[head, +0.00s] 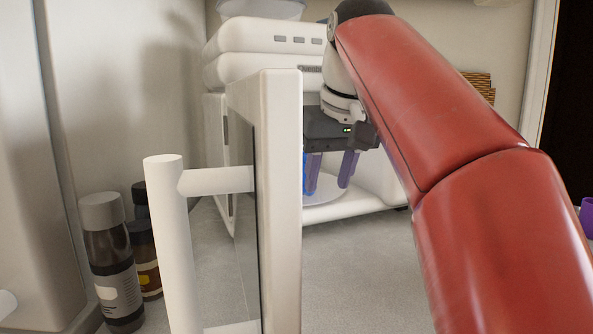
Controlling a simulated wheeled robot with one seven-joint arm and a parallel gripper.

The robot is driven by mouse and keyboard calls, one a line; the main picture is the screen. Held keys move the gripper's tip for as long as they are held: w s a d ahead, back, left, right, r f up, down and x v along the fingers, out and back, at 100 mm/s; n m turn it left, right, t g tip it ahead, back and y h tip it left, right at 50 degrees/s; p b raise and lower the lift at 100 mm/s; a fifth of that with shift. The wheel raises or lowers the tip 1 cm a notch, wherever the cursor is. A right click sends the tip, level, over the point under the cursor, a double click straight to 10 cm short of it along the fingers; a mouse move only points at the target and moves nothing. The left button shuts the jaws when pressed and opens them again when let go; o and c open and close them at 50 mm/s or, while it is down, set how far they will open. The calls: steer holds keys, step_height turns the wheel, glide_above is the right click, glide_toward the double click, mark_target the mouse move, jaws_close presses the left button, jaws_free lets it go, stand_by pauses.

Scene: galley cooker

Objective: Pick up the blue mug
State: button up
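The white cooker (355,203) stands at the back with its door (281,210) swung open toward me. My gripper (329,186) reaches down into its opening, above a pale round plate (322,195). Two bluish fingers hang apart, with a light gap between them, so it looks open. A brighter blue patch, perhaps the blue mug (309,176), shows at the left finger beside the door edge. The door hides the rest, and I cannot tell whether the finger touches it.
The door's white handle (168,240) juts toward me. Several bottles (113,265) stand at the left. A purple object (587,216) shows at the right edge. The grey counter (360,275) is bare in front of the cooker. A clear bowl (262,9) sits on top.

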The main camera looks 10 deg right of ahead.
steer(key=w, duration=0.4)
steer(key=w+p, duration=0.1)
steer(key=w, duration=0.1)
steer(key=shift+a+f, duration=0.3)
steer(key=shift+a, duration=0.05)
steer(key=shift+x, duration=1.2)
steer(key=shift+s, duration=0.1)
jaws_close()
